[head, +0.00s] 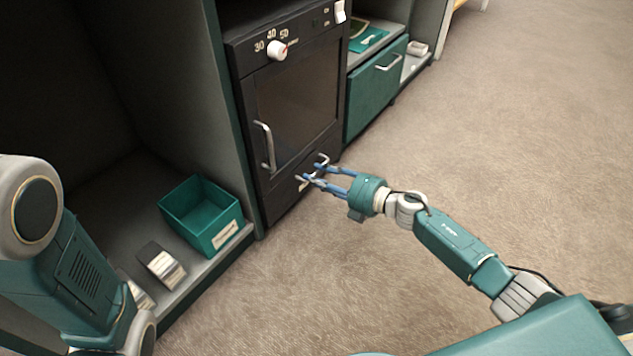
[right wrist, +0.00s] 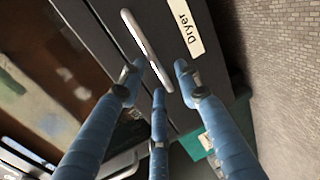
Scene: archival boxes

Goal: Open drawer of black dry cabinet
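The black dry cabinet (head: 297,95) stands in the shelving in the head view, with a dark glass door above and a drawer (head: 277,205) at its bottom. The drawer front bears a label reading "Dryer" (right wrist: 186,27) and a silver bar handle (right wrist: 147,48) in the right wrist view. The drawer looks shut. My right gripper (head: 312,180) is at the drawer front, its blue fingers spread. In the right wrist view, its fingertips (right wrist: 157,80) lie on either side of the handle's near end; contact is unclear. My left gripper is out of view.
The cabinet door has its own silver handle (head: 265,146) above the drawer. A green bin (head: 205,215) sits on the low shelf to the left. A green drawer (head: 374,91) is to the right. Open carpet (head: 480,130) lies in front.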

